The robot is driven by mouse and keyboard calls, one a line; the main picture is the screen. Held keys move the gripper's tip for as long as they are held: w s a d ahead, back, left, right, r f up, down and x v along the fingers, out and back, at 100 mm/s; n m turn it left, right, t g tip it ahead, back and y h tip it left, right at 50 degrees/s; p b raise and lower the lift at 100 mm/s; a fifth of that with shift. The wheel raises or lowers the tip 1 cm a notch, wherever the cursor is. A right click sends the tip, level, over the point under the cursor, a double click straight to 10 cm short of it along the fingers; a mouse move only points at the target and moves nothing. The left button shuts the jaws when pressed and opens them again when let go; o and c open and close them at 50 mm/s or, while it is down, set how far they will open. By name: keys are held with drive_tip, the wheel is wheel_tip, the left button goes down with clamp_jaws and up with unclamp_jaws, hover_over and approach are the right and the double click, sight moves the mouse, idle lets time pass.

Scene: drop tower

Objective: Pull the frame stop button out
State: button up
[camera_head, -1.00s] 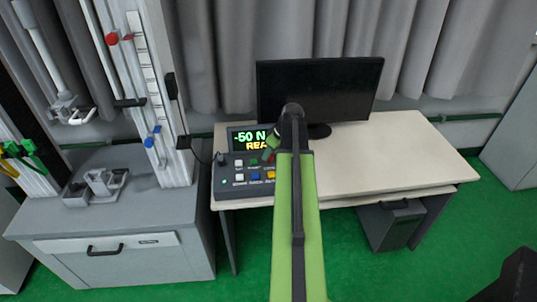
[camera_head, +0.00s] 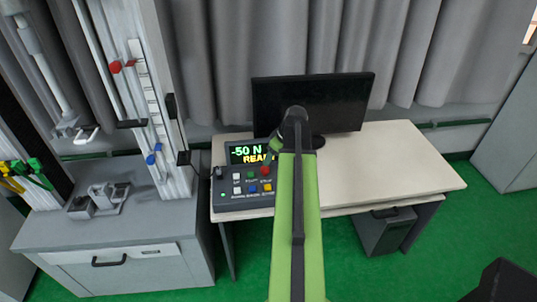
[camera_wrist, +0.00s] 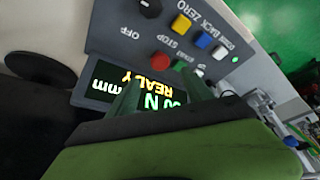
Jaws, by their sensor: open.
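The console (camera_head: 225,206) stands at the left end of the desk. Its red button (camera_head: 265,170), labelled STOP, also shows in the wrist view (camera_wrist: 160,60), next to a green button (camera_wrist: 180,67). My gripper (camera_wrist: 160,94) is open and empty. In the wrist view its dark green fingers are over the lit display, just below the red button and apart from it. In the head view my arm hides most of the gripper, which hangs just above and right of the red button. The display (camera_head: 250,152) reads -50 N and READY.
White, blue and yellow buttons and a black knob (camera_wrist: 150,8) share the console. A black monitor (camera_head: 345,105) stands behind my arm. A tower with red and blue clamps (camera_head: 115,66) rises at the left. The desk top (camera_head: 400,165) is clear at right.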

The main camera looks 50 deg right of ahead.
drive_tip(key=p+v, duration=0.6)
drive_tip(key=v, duration=0.3)
drive_tip(key=shift+p, duration=0.3)
